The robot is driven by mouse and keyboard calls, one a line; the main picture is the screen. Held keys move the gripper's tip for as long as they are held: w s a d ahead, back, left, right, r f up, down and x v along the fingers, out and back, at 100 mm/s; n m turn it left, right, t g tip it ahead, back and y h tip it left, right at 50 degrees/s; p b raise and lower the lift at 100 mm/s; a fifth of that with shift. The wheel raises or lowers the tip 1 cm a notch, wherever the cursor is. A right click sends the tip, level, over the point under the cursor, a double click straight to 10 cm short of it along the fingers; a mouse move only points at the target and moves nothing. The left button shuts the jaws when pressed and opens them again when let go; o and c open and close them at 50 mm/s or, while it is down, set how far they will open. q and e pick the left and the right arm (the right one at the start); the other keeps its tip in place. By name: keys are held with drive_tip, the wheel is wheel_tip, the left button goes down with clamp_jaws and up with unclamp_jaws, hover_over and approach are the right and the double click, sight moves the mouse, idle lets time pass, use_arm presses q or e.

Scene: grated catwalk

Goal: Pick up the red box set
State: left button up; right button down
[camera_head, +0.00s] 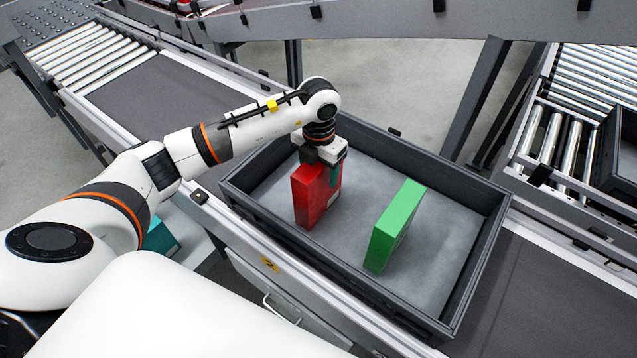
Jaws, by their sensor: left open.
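A red box set (309,201) stands upright in the left part of a dark grey tray (483,191). A green box (396,226) stands upright in the same tray, to the right of the red one and apart from it. My left gripper (322,172) points down at the top of the red box set, with its jaws open. A finger shows in front of the box's upper right part; the other finger is hard to make out. I cannot tell whether the fingers touch the box. My right gripper is not in view.
The tray has raised walls and rests on a conveyor (528,285) with metal side rails. Bare tray floor lies between and around the boxes. Roller sections (92,58) are at the upper left and upper right. Another dark tray (626,150) stands at the right edge.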

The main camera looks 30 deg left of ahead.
use_arm(q)
clamp_jaws()
idle(0.3)
drive_tip(key=shift+w+r, duration=0.1)
